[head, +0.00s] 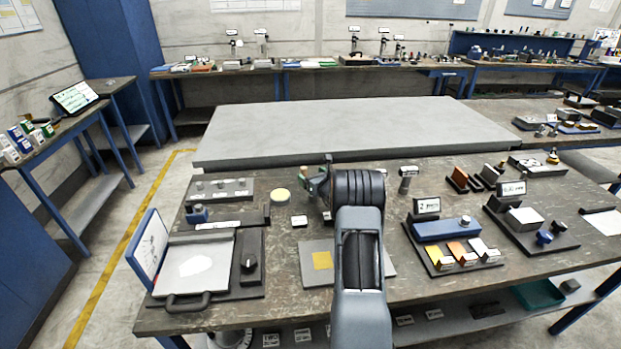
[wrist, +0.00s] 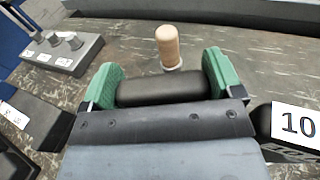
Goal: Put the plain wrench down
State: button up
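My gripper (head: 316,184) is over the middle of the near bench, at the front end of my dark arm. In the wrist view its two green fingers (wrist: 163,80) stand wide apart. A black rounded bar spans the gap between them; I cannot tell whether it is part of my gripper or a held thing. A wooden handle (wrist: 167,45) with a metal collar rises just beyond the fingers, with a gap on either side. It shows as a small tan piece in the head view (head: 304,172). Its lower end is hidden. I cannot make out a wrench shape for certain.
A grey tray with several knobs (wrist: 62,62) stands at the left. A board with a yellow square (head: 322,260) lies beneath my arm. A "10" label (wrist: 298,124) is at the right in the wrist view. The large grey table (head: 340,125) beyond is bare.

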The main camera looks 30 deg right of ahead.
jog(key=shift+o, duration=0.6)
jog(key=shift+r+p, duration=0.25)
jog(key=shift+p, duration=0.1)
jog(key=s+r+b, duration=0.1)
jog(key=s+b, duration=0.1)
jog(key=s, duration=0.9)
jog(key=s+a+r+n+g+y, duration=0.25)
jog(key=a+n, duration=0.25)
jog(key=a, duration=0.3)
jog(key=s+a+r+n+g+y, duration=0.1)
jog(key=a+r+n+g+y, duration=0.15)
jog(key=a+n, duration=0.45)
jog(key=s+a+r+n+g+y, duration=0.15)
jog(key=a+n+y, duration=0.25)
jog(key=a, duration=0.6)
jog(key=s+a+n+g+h, duration=0.1)
jog(key=s+a+n+g, duration=0.4)
jog(key=s+a+n, duration=0.25)
jog(key=s+n+g+h, duration=0.1)
jog(key=s+n+h, duration=0.6)
jog(key=s+n, duration=0.4)
jog(key=shift+s+d+r+n, duration=0.3)
jog(key=shift+d+n, duration=0.15)
jog(key=shift+n, duration=0.7)
